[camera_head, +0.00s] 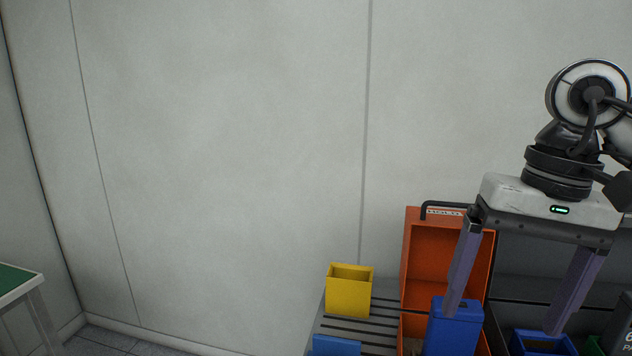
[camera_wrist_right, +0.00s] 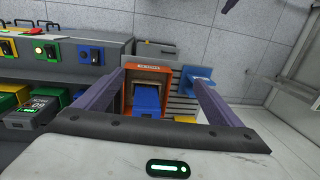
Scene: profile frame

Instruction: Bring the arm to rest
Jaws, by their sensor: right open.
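My right gripper (camera_head: 506,318) is in the head view at the right, fingers pointing down and spread wide apart. It is open, with nothing between its fingers. It hangs in front of an orange case (camera_head: 418,262) and a blue box (camera_head: 455,328), which show behind and below its left finger. In the right wrist view the two fingers of the gripper (camera_wrist_right: 158,90) frame the orange case (camera_wrist_right: 147,72) and the blue box (camera_wrist_right: 147,101). I cannot tell how far the fingers are from these things.
A yellow bin (camera_head: 348,293) stands on a slatted surface left of the orange case. Another blue bin (camera_head: 540,343) is at the lower right. A green-topped table (camera_head: 18,280) is at the far left. The wall between is bare, with free room before it.

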